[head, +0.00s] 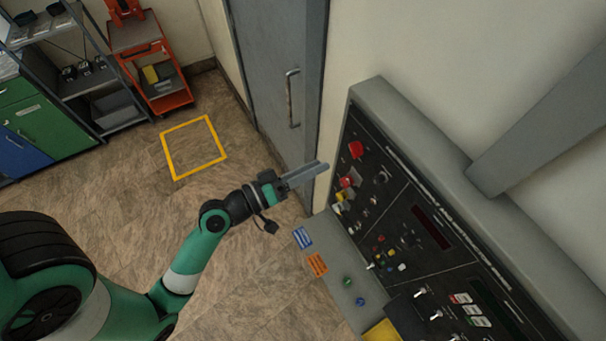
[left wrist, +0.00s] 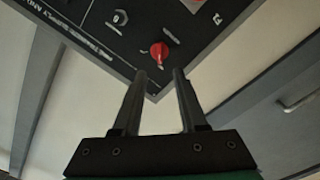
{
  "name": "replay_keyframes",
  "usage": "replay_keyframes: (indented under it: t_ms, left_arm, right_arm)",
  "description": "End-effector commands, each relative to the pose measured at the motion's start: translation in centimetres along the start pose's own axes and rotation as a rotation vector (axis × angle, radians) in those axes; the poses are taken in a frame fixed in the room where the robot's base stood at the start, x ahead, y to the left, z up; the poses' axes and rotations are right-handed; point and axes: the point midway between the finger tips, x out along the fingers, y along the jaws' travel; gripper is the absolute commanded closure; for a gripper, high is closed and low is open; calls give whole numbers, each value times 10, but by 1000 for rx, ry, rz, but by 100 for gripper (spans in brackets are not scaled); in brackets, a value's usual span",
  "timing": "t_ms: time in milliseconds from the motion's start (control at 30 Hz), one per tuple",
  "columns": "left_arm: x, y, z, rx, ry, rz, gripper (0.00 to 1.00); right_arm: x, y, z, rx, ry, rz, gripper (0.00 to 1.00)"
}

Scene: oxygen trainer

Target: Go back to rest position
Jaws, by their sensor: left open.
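My left gripper (head: 322,167) is at the end of the green arm reaching in from the left in the head view. It is near the left edge of the control panel (head: 402,213), with nothing held. In the left wrist view the two fingers of my left gripper (left wrist: 165,74) stand apart with a gap between them. A red knob (left wrist: 159,52) on the panel shows just beyond the fingertips, and I see no contact with it. My right gripper is not in either view.
A grey door (head: 268,75) with a handle is behind the gripper. A yellow floor square (head: 162,147), a red cart (head: 165,99) and a grey shelf (head: 125,124) are at the upper left. The tiled floor between arm and cart is clear.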

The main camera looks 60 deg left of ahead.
Motion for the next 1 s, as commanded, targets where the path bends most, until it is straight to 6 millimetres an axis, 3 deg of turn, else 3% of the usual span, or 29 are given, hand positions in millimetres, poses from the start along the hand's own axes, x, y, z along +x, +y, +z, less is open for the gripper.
replay_keyframes:
  t_ms: [100,233,833,933,1000]
  left_arm:
    - [-21,-4,2,-2,3,-3,58]
    - [-31,-1,1,-1,1,0,58]
    - [-32,2,1,-1,-5,5,58]
    - [-22,23,-2,19,-14,61,58]
    - [-6,54,-15,55,-5,145,58]
  right_arm:
    - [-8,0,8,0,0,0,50]
    - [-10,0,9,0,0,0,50]
    - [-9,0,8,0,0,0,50]
    - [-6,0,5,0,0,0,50]
    - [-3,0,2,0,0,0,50]
